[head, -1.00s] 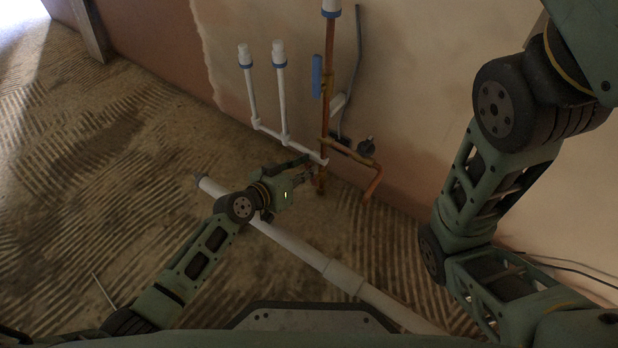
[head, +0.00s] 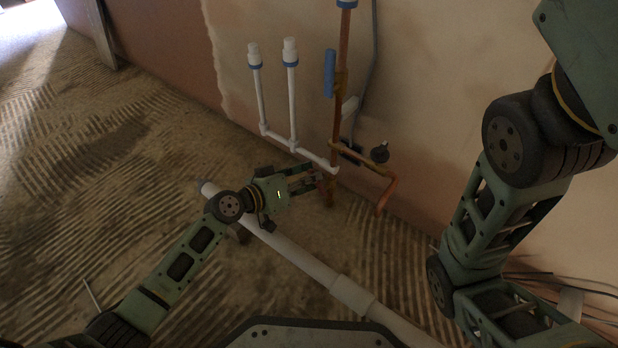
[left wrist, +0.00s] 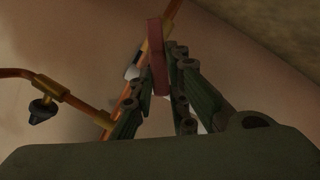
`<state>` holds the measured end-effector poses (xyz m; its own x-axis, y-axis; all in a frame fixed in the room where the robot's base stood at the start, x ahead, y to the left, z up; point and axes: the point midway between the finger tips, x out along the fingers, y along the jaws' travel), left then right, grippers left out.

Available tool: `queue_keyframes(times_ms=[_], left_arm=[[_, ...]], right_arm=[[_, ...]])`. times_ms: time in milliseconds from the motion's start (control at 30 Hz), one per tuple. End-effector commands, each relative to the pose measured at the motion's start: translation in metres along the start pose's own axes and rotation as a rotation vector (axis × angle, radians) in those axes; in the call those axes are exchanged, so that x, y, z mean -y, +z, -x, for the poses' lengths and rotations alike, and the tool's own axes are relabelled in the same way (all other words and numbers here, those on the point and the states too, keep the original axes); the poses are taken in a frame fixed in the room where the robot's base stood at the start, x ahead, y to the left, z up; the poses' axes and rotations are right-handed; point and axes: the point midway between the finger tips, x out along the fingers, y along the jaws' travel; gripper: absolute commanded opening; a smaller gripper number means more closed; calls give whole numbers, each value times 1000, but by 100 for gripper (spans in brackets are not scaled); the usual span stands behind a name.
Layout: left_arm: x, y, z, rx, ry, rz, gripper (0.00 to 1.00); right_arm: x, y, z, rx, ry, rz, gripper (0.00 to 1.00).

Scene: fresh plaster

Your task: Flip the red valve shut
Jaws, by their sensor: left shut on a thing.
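The red valve handle (left wrist: 158,56) is a flat red bar in the left wrist view, set against a copper pipe. My left gripper (left wrist: 160,66) has a finger on each side of the bar and is shut on it. In the head view my left gripper (head: 316,182) reaches the foot of the upright copper pipe (head: 338,115). There its fingers hide most of the red valve, so the handle's angle to the pipe is hard to read. Only links of my right arm show at the right; its gripper is out of view.
A blue handle (head: 329,73) sits higher on the copper pipe. A branch with a dark knob (head: 380,153) stands right of it. White capped pipes (head: 292,95) rise to the left. A thick grey pipe (head: 300,262) crosses the floor below the left arm. Cables lie at right.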

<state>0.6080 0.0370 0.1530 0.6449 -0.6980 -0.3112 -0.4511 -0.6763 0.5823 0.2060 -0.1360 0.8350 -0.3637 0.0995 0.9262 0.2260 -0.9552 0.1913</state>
Motion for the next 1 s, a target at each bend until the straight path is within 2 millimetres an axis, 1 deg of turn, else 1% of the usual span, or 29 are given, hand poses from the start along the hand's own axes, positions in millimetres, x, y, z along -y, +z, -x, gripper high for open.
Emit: queue_keyframes(times_ms=[67,100,300,567,667,767,1000], left_arm=[[0,1,0,2,1,1,0],[0,1,0,2,1,0,18],[0,0,0,1,0,0,34],[0,0,0,1,0,-1,34],[1,1,5,1,-1,-1,34],[1,1,18,2,-2,-3,34],[1,2,69,4,-3,-2,34]], right_arm=[[0,0,0,0,0,0,40],[0,0,0,0,0,0,40],[0,0,0,0,0,0,40],[-1,2,1,5,2,1,40],[-1,2,1,6,3,1,40],[-1,2,1,5,2,0,40],[0,1,0,3,1,0,40]])
